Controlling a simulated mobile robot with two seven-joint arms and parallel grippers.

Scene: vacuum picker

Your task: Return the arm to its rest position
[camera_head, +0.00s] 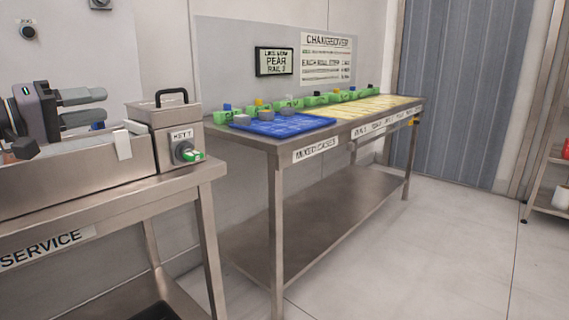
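My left gripper (104,105) is at the left, above the steel machine on the service bench (212,168). Its two grey fingers point right, with a gap between them and nothing visible in it. It is open. The dark wrist behind it is partly cut off by the machine's rim. My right gripper is not in view.
A steel box with a black handle (165,108) stands right of my gripper, with a knob and a green piece (194,155) on its front. The farther table holds a blue tray (283,126), yellow mats (380,105) and several green holders (222,117).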

